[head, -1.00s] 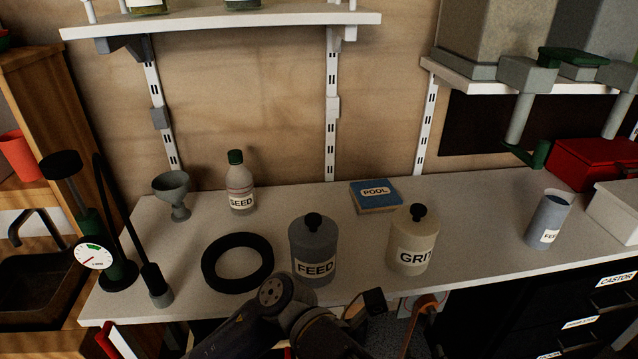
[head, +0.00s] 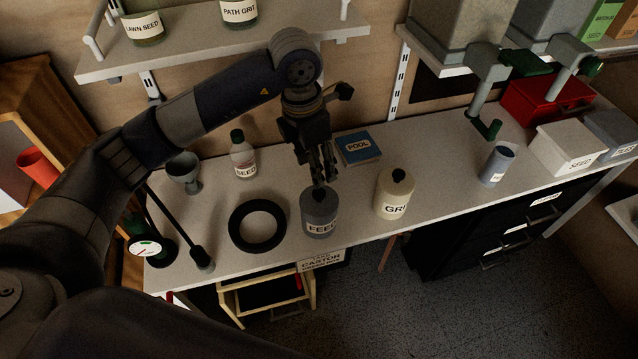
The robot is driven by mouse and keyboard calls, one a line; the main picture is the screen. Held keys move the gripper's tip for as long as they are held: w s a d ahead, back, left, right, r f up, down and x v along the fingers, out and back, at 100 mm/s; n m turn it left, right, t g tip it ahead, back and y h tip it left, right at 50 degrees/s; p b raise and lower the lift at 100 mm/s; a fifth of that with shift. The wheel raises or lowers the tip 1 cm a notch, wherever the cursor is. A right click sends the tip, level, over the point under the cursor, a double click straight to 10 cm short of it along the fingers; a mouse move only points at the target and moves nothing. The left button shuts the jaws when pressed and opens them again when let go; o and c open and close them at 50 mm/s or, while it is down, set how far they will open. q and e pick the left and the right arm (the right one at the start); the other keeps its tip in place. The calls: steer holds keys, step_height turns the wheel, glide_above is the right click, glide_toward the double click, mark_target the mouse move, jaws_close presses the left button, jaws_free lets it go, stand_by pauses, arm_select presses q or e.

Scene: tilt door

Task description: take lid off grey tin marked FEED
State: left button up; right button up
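The grey tin marked FEED (head: 319,220) stands upright near the front edge of the bench in the head view. Its lid is on, with a dark knob (head: 319,191) on top. My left gripper (head: 322,180) points down from above, its fingertips right at the knob and partly covering it. Whether the fingers are closed on the knob or just above it is not clear. My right gripper is not in view.
A cream GRIT tin (head: 395,197) stands right of the FEED tin, a black ring (head: 235,229) lies left. A SEED bottle (head: 243,158) and blue POOL box (head: 359,149) are behind. A grey cup-like container (head: 497,166) stands further right. A shelf (head: 215,50) hangs above.

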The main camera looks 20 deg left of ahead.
arm_select(q)
glide_above(319, 192)
steer(key=f, duration=0.3)
steer(key=f+p, duration=0.1)
steer(key=f, duration=0.1)
steer(key=shift+s, duration=0.25)
step_height(319, 192, down, 5)
steer(key=shift+w+a+p, duration=0.1)
steer(key=shift+p, duration=0.9)
steer(key=shift+w+f, duration=0.1)
steer(key=shift+f, duration=0.2)
steer(key=c, duration=1)
